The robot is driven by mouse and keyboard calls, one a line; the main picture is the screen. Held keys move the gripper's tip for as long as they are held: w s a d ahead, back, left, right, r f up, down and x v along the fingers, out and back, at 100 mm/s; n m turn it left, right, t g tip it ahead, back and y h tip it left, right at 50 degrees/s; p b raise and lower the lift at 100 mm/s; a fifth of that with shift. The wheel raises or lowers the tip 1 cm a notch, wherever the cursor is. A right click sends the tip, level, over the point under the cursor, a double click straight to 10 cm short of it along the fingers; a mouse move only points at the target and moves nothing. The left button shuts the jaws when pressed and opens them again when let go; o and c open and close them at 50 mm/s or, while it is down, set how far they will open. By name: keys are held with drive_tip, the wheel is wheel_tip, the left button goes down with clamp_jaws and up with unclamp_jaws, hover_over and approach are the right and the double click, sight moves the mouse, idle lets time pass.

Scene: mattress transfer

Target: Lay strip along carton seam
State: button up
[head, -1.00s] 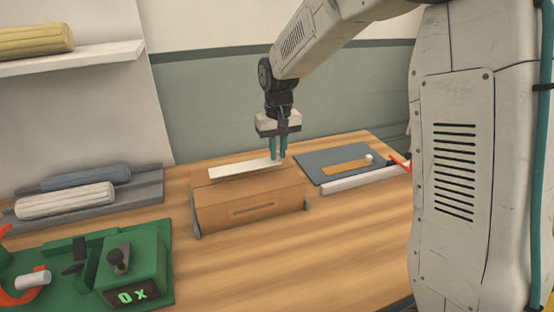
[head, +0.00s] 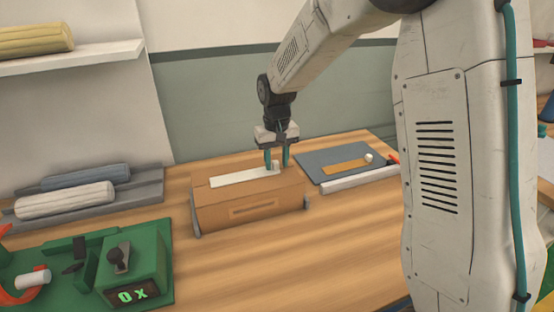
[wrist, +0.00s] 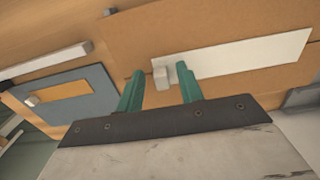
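The brown carton (head: 250,210) stands on the wooden table. A white strip (head: 238,177) lies flat on its top, lengthwise along the seam between the flaps, and covers much of it. The strip also shows in the wrist view (wrist: 245,57). A small pale block-like tab (wrist: 161,76) stands at the strip's end nearest my gripper. My gripper (head: 276,165) is open, with its teal fingers apart on either side of the tab. In the wrist view a gap shows between the tab and at least one finger (wrist: 158,72).
A blue-grey mat (head: 318,169) right of the carton holds an orange strip (head: 345,167) with a white tab. A white bar (head: 355,181) lies before it. A grey tray (head: 150,187) with rolls and a green fixture (head: 85,285) stand left. The front table is clear.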

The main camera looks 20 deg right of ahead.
wheel_tip(320, 180, up, 12)
drive_tip(key=s+d+r, duration=0.1)
drive_tip(key=s+r, duration=0.3)
drive_tip(key=s, duration=0.4)
drive_tip(key=s+d+f, duration=0.1)
drive_tip(key=s, duration=1.2)
drive_tip(key=s+d+f+t, duration=0.1)
drive_tip(key=s, duration=1.3)
drive_tip(key=shift+f, duration=0.35)
